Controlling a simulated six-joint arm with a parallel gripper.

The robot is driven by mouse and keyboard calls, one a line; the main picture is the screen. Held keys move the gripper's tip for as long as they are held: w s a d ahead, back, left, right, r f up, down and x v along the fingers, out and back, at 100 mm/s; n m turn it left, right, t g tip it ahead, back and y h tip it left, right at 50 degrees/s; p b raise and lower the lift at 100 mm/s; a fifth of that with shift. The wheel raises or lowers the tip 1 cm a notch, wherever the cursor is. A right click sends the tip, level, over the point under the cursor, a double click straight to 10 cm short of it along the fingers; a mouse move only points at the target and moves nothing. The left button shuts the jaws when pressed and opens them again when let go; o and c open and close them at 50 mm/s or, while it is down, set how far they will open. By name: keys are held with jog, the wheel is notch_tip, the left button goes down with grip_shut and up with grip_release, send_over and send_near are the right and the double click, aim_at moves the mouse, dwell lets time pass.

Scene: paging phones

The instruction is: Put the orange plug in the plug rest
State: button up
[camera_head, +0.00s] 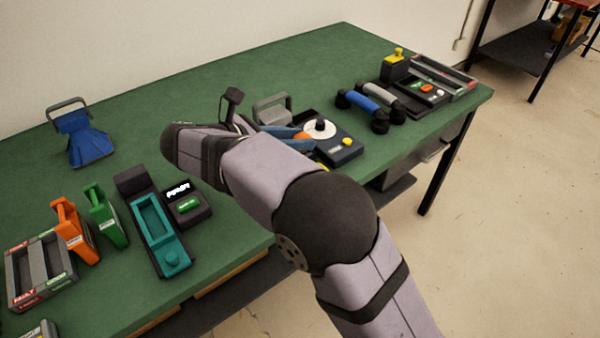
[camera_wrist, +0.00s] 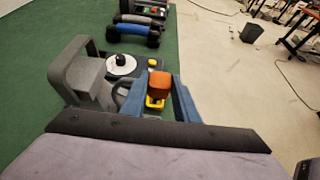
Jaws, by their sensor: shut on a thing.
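My gripper (camera_wrist: 157,92) has blue fingers and is shut on the orange plug (camera_wrist: 160,80), which sits between the fingertips in the wrist view. In the head view the plug shows as a small orange patch (camera_head: 302,138) beyond my arm. A yellow part (camera_wrist: 155,103) with a dark middle shows right by the plug in the wrist view; I cannot tell whether they touch. I cannot make out for sure which thing is the plug rest. My forearm hides part of the table there in the head view.
A dark box with a white dial (camera_head: 320,128) is beside the gripper. A grey handled piece (camera_wrist: 85,72) stands close on the left. Blue and grey handsets (camera_head: 362,100) lie farther back. A teal tray (camera_head: 155,232) and orange and green handled pieces lie at the left.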

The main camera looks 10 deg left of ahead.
jog(key=shift+s+a+f+b, duration=0.1)
jog(key=shift+s+a+f, duration=0.15)
jog(key=shift+f, duration=1.4)
jog(key=shift+s+a+f+b, duration=0.1)
jog(key=shift+s+a+f, duration=0.15)
jog(key=shift+f, duration=1.35)
jog(key=shift+s+a+f+b, duration=0.15)
jog(key=shift+s+f, duration=0.1)
jog(key=shift+f, duration=1.4)
jog(key=shift+f, duration=0.25)
jog(key=o, duration=1)
jog(key=shift+c, duration=0.2)
jog(key=shift+o, duration=0.5)
jog(key=shift+s+a+r, duration=0.1)
jog(key=shift+a+r, duration=0.05)
jog(key=shift+r, duration=0.2)
jog(key=v, duration=1.1)
jog(key=shift+s+a, duration=0.2)
jog(key=shift+s, duration=0.05)
